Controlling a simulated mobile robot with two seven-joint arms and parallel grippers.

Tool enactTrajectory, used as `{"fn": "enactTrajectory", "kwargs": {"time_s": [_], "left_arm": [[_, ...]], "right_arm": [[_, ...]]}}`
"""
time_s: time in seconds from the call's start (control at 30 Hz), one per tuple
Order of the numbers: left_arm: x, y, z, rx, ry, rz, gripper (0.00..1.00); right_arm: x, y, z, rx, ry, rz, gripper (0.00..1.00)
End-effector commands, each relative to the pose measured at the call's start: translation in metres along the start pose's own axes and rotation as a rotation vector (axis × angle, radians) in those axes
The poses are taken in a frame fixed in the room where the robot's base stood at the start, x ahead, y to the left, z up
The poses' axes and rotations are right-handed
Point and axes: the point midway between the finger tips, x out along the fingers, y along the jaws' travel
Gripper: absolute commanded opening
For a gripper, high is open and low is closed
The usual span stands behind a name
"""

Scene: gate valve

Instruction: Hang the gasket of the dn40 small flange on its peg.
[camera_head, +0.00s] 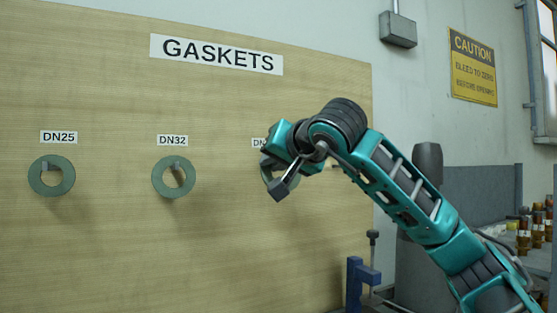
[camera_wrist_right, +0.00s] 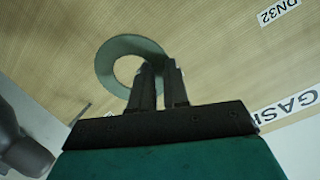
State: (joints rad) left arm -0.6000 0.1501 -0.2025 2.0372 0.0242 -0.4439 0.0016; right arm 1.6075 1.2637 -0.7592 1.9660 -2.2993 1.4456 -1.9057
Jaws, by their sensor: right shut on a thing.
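The grey-green ring gasket (camera_wrist_right: 104,70) is held at its edge between the fingers of my right gripper (camera_wrist_right: 160,84), which is shut on it. In the head view this gripper (camera_head: 281,190) is in front of the board below a label starting "DN" (camera_head: 259,143), its rest covered by my arm. Only part of the gasket (camera_head: 267,173) shows there, beside the gripper. The dn40 peg cannot be made out, so I cannot tell whether the ring is around it. My left gripper is out of view.
Gaskets hang on the DN25 (camera_head: 37,177) and DN32 (camera_head: 158,178) pegs of the wooden board (camera_head: 110,250). A small bare peg (camera_wrist_right: 83,112) shows in the wrist view. A blue clamp-like fixture (camera_head: 355,285) stands below the board's right side.

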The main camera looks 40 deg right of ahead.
Motion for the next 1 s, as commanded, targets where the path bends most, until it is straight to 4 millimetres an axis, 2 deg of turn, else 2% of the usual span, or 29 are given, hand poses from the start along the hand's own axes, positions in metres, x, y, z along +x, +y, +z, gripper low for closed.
{"fn": "enactTrajectory", "kwargs": {"time_s": [0.6,1.0], "left_arm": [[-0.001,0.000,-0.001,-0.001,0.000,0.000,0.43],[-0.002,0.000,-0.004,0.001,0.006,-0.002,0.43]], "right_arm": [[0.037,-0.002,-0.004,-0.001,-0.002,0.001,0.00],[0.048,0.002,0.001,-0.001,-0.001,0.004,0.00]]}}
